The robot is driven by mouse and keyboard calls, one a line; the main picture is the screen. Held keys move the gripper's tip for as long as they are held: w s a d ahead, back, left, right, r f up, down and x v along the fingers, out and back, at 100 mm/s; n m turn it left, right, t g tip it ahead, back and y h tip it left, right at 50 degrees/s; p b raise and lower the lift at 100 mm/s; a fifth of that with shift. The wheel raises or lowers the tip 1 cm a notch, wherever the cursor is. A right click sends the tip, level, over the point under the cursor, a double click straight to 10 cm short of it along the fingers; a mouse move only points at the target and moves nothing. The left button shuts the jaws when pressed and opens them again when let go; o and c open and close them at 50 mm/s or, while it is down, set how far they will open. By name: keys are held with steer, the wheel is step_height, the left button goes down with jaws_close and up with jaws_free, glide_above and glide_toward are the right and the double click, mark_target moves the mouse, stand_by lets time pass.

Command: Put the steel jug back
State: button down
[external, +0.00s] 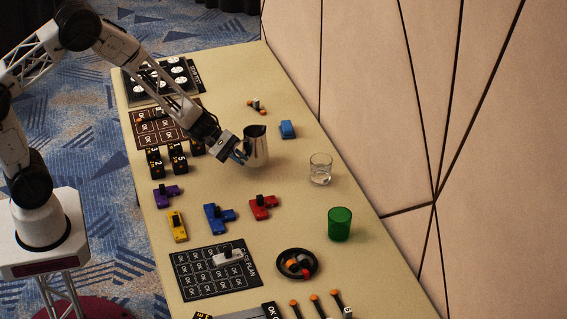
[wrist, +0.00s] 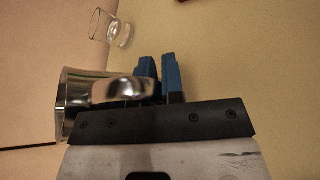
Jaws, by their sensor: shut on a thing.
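The steel jug (external: 257,146) is shiny and looks upright over the middle of the table in the external view. My gripper (external: 241,155) meets it from the left and is shut on its handle. In the wrist view the jug (wrist: 76,100) lies at the left, with its handle (wrist: 122,90) reaching to the blue fingers of my gripper (wrist: 158,80). I cannot tell whether the jug's base touches the table. The fingers hide part of the handle.
A clear glass (external: 320,169) and a green cup (external: 339,224) stand further right. Red (external: 263,207) and blue pieces (external: 217,218) lie in front. A panelled wall (external: 350,90) borders the table.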

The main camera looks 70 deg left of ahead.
steer(key=shift+f, duration=1.25)
steer(key=c, duration=1.2)
jaws_free()
steer(key=shift+f, duration=0.15)
steer(key=shift+c, duration=0.2)
steer(key=shift+a+r, duration=0.15)
steer(key=shift+r, duration=0.05)
steer(key=shift+v, duration=5.9)
steer(key=shift+s, duration=0.1)
